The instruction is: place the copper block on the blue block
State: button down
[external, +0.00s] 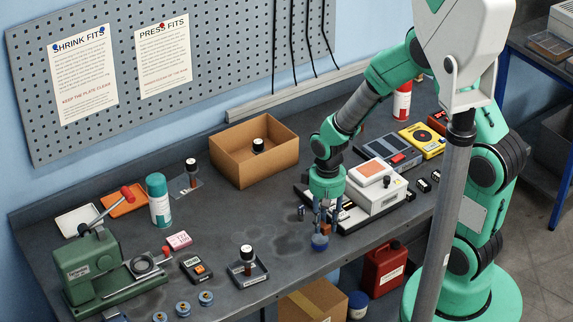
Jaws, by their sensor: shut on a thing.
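My gripper (323,222) points down at the front of the grey bench, right of the middle in the external view. Its fingers are shut on a small copper-coloured piece, the copper block (323,217); the fingers hide part of it. A rounded blue piece, which looks like the blue block (320,243), is directly below the fingertips near the bench's front edge. I cannot tell whether the copper block touches it or there is a gap.
A white device (375,193) stands close behind and right of my gripper. A cardboard box (232,172) is further back left. A black-and-copper cylinder (247,255) stands in a tray at the front. A green press (88,265) is far left. Open bench lies left of my gripper.

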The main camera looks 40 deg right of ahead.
aim_at(323, 224)
jog(key=shift+w+f, duration=0.25)
jog(key=shift+w, duration=0.15)
jog(key=shift+f+b, duration=0.3)
jog(key=shift+f, duration=1.2)
jog(key=shift+f, duration=0.2)
jog(key=c, duration=1.3)
grip_release()
jog(key=shift+c, duration=0.2)
jog(key=shift+r, duration=0.1)
notch_tip(323, 224, up, 12)
jog(key=shift+r+p, duration=0.1)
jog(key=shift+p, duration=0.7)
